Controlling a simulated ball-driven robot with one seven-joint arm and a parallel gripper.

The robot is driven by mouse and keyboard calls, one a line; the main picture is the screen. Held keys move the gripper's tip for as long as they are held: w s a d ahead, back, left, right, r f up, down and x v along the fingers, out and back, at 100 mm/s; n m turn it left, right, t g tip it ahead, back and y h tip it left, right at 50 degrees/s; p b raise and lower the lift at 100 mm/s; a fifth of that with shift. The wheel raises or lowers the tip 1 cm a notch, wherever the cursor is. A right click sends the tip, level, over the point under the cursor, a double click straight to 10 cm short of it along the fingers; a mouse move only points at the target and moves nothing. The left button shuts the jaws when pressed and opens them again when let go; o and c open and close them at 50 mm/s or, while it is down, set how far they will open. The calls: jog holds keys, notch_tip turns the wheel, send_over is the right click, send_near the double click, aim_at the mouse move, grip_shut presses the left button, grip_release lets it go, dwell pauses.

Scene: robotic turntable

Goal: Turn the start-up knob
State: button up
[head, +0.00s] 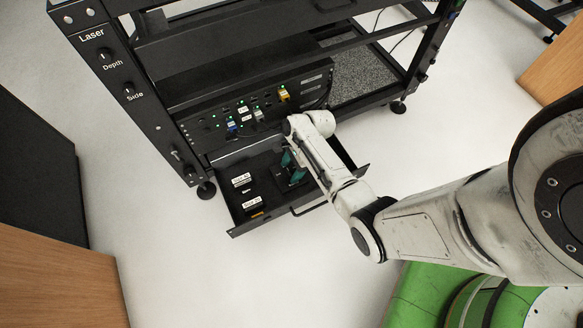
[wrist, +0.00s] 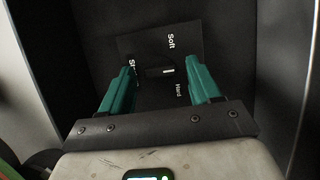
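In the wrist view, a small dark knob (wrist: 160,72) with a white pointer line sits on a black plate (wrist: 145,45). The plate reads "Soft" and "Hard", and a third label starting "St" is partly covered by a finger. The pointer lies roughly horizontal in that view. My gripper (wrist: 161,62) has two green fingers, spread apart, one on each side of the knob, with a gap to it. In the head view, my gripper (head: 292,168) reaches down into the open black drawer (head: 277,215). The knob cannot be made out there.
The drawer sticks out from a black rack (head: 150,105) with "Laser", "Depth" and "Side" controls. A panel (head: 240,112) with green lights and plugged connectors stands behind my gripper. White labels (head: 241,180) lie left in the drawer. Floor in front is clear.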

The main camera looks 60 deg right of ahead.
jog(key=c, duration=1)
jog(key=shift+o, duration=0.2)
jog(key=shift+n, duration=0.4)
jog(key=shift+r+p, duration=0.1)
jog(key=shift+p, duration=0.35)
jog(key=n, duration=0.2)
jog(key=n+g+y+p, duration=0.1)
jog(key=shift+w+n+g, duration=0.2)
jog(key=shift+n+g, duration=0.1)
jog(key=shift+n, duration=0.1)
jog(key=n+g, duration=0.1)
jog(key=n, duration=0.2)
jog(key=shift+w, duration=0.1)
jog(key=shift+w+n+g+h, duration=0.15)
jog(key=shift+n+g, duration=0.25)
jog(key=shift+n, duration=0.65)
jog(key=shift+s+n+g+h, duration=0.15)
jog(key=shift+n+g, duration=0.25)
jog(key=shift+n, duration=0.65)
jog(key=shift+w, duration=0.1)
